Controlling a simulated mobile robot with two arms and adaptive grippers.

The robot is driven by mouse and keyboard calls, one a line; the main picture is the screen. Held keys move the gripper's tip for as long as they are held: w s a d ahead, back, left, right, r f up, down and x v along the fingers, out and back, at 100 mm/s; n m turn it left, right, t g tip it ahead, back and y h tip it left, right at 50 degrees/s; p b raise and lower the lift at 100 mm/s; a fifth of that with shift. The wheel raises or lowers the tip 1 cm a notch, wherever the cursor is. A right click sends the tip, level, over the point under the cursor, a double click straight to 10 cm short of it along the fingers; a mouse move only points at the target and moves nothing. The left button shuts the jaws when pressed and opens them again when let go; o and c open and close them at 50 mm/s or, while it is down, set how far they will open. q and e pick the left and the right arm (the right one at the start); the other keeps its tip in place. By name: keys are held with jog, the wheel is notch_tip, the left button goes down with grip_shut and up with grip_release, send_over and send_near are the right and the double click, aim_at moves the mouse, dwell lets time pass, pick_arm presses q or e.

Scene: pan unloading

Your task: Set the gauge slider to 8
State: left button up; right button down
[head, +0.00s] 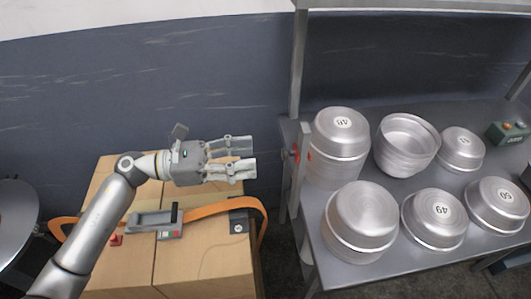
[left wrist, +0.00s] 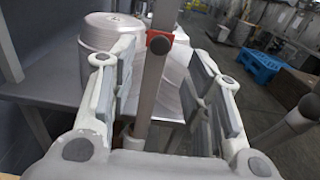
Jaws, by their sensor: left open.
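The gauge slider (head: 293,154) is a small red piece on an upright grey post (head: 302,170) at the left edge of the metal table. In the left wrist view the red slider (left wrist: 167,38) carries a dark round knob and sits on the post between my open fingers, farther off. My left gripper (head: 254,156) is open and empty, left of the slider and apart from it, with its fingers pointing right toward the post. The numbers of the gauge cannot be read. My right gripper does not show.
Several silver pans (head: 360,222) stand upside down on the metal table (head: 325,258), some with number labels.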

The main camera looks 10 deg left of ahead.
pick_arm(q)
jog(key=v, duration=0.5)
jog(key=shift+a, duration=0.1)
dwell(0.4)
